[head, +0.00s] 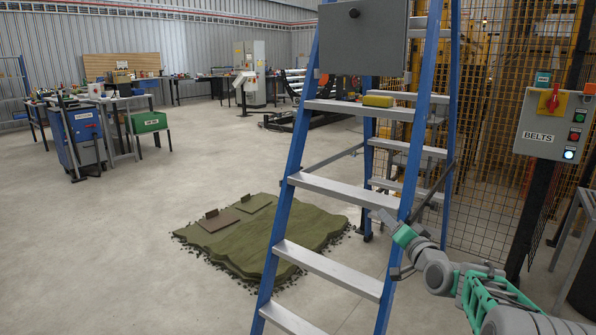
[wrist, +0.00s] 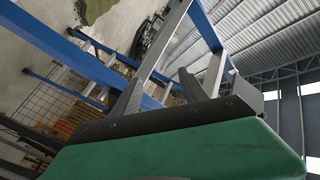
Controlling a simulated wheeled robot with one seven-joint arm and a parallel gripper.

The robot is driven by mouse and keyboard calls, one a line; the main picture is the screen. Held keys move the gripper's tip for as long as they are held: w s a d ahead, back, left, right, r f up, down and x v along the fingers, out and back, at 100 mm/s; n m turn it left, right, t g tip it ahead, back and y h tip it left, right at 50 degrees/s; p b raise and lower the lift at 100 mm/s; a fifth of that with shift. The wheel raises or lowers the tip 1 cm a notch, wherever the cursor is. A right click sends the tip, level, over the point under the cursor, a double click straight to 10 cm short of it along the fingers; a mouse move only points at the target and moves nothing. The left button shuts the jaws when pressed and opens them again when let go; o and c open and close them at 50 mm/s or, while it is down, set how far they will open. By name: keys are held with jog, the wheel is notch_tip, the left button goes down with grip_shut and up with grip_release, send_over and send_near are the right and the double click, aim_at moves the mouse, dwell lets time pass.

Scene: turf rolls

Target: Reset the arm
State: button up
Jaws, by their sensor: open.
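My arm comes in from the lower right of the head view, grey with green parts. My gripper (head: 388,218) is at its far end, pointing up and left, close to the right rail of the blue stepladder (head: 284,210). Whether it touches the rail cannot be told. In the wrist view my gripper's green body fills the bottom, and its grey fingers stand apart with nothing seen between them. Blue ladder parts show just beyond them.
A yellow block (head: 378,101) lies on an upper ladder step. A green turf patch (head: 300,238) with two small flat pieces lies on the floor left of the ladder. A BELTS control box (head: 545,120) and yellow mesh fence (head: 490,190) stand right. Open floor lies left.

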jog(key=s+a+r+n+g+p, duration=0.3)
jog(key=s+a+r+g+p, duration=0.2)
jog(key=s+a+r+p, duration=0.25)
jog(key=s+a+r+n+g+h+p, duration=0.1)
jog(key=s+g+p, duration=0.3)
jog(key=s+p, duration=0.4)
jog(key=s+a+r+n+g+h+p, duration=0.2)
jog(key=s+g+p, duration=0.3)
jog(key=s, duration=1.7)
jog(key=r+p, duration=0.1)
jog(key=p, duration=0.2)
jog(key=shift+r+n+p, duration=0.3)
jog(key=shift+n, duration=0.1)
jog(key=shift+s, duration=0.1)
